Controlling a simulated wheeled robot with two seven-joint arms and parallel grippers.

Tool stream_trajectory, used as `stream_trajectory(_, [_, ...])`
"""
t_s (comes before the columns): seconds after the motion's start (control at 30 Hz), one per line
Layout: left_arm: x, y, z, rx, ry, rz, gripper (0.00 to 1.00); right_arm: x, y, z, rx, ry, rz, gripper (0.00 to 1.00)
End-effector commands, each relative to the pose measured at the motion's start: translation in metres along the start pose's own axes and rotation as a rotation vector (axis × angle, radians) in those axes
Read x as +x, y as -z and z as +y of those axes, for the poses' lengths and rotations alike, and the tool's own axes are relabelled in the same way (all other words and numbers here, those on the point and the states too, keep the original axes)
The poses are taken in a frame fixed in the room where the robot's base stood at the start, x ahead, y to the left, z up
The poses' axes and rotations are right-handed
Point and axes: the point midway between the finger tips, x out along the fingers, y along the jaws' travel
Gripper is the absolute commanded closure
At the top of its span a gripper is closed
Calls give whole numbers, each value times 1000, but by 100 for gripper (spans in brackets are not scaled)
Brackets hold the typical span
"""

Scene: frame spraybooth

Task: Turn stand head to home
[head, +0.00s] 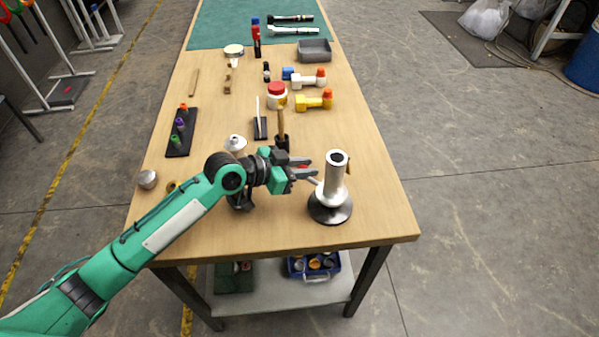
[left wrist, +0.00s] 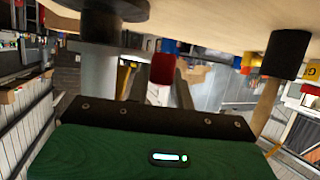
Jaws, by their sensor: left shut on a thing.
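The stand is a dark round base (head: 330,211) with an upright silver cylindrical head (head: 334,183), hollow at the top, near the table's front right corner. A short lever juts from the head's left side toward my gripper. My left gripper (head: 307,168) reaches in from the left, its jaws shut on the lever's red knob (head: 303,167). In the left wrist view, tilted over, the red knob (left wrist: 163,68) sits between the fingers, beside the stand's grey column (left wrist: 100,75). My right gripper is in neither view.
A wooden-handled tool (head: 281,123) stands in a dark holder just behind my gripper. A silver pot (head: 236,143), a metal ball (head: 147,179) and a black rack (head: 181,138) are to the left. The tabletop (head: 385,205) right of the stand is clear.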

Motion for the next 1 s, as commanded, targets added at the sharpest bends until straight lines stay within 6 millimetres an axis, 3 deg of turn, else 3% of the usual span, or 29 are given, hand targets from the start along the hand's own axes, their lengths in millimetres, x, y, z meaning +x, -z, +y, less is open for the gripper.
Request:
stream_trajectory(0.4, [10, -4, -2, -5, -3, -14, 100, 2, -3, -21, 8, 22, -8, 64])
stream_trajectory(0.77, [10, -6, -1, -6, -4, -16, 100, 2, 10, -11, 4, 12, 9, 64])
stream_trajectory(0.8, [10, -6, -1, -6, -4, -17, 73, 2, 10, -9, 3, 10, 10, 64])
stream_trajectory(0.9, [10, -5, -1, -6, -4, -15, 56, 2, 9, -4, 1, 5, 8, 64])
stream_trajectory(1.0, [10, -4, -1, -5, -5, -14, 56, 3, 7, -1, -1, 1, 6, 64])
